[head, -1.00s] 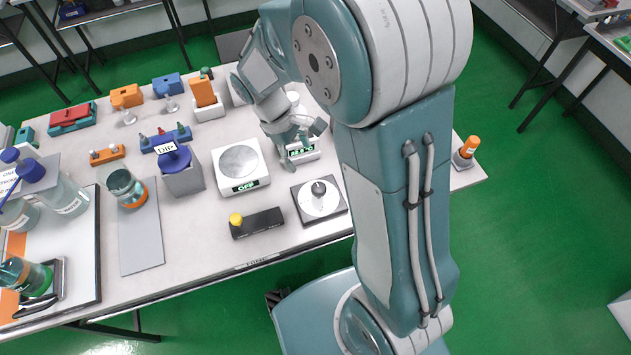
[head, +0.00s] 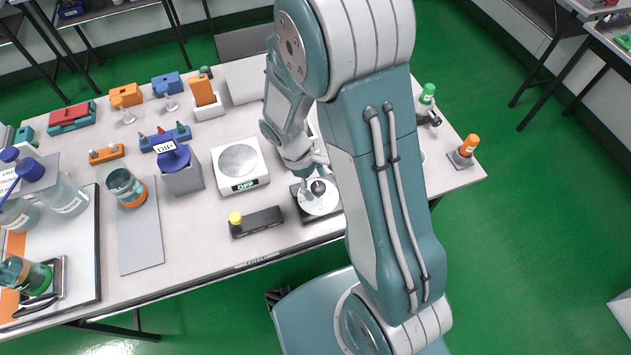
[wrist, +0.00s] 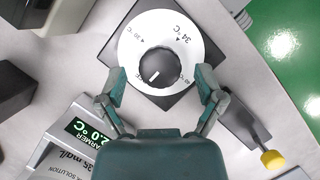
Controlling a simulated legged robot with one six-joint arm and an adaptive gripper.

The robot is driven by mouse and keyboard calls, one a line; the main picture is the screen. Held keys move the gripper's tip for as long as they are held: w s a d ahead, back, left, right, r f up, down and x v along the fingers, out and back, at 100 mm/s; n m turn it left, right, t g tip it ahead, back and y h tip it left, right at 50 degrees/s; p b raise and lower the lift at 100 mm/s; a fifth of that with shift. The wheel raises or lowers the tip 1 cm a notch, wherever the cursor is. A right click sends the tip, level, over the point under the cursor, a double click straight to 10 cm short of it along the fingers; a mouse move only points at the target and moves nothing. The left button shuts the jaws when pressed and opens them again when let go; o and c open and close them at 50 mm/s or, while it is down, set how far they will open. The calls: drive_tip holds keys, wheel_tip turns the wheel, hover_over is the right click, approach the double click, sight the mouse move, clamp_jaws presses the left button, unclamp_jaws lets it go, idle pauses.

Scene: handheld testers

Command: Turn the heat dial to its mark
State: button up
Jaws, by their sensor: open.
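The heat dial is a black knob (wrist: 158,67) on a white disc (wrist: 136,38) set in a dark square plate (head: 297,200). The disc has printed temperatures, one reading 34 °C with a small triangle beside it; other labels are too small or partly hidden. A white line on the knob points to its lower left in the wrist view. My gripper (wrist: 161,84) is open, its fingers on either side of the knob's near part, with a gap showing. It also shows above the dial in the head view (head: 312,172). Contact cannot be told.
A warmer with a green-lit display (wrist: 90,138) stands close to the gripper. The table's front edge is just below the dial.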

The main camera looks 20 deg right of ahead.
drive_tip(key=c, duration=1.1)
drive_tip(key=shift+c, duration=0.2)
drive_tip(key=shift+m, duration=0.4)
drive_tip(key=m+g+y, duration=0.1)
drive_tip(key=m, duration=0.2)
drive_tip(key=shift+d+m, duration=0.15)
drive_tip(key=shift+m, duration=0.15)
drive_tip(key=m+y, duration=0.2)
drive_tip(key=m, duration=0.2)
drive_tip(key=shift+d+m, duration=0.15)
drive_tip(key=shift+m, duration=0.15)
drive_tip(key=m+y, duration=0.2)
drive_tip(key=m, duration=0.2)
drive_tip(key=shift+d, duration=0.1)
drive_tip(key=shift+s+d+m+t+y, duration=0.1)
drive_tip(key=shift+m+t+y, duration=0.2)
drive_tip(key=shift+m, duration=0.9)
drive_tip(key=shift+m+t+y, duration=0.1)
drive_tip(key=shift+m+y, duration=0.3)
drive_tip(key=shift+m, duration=0.8)
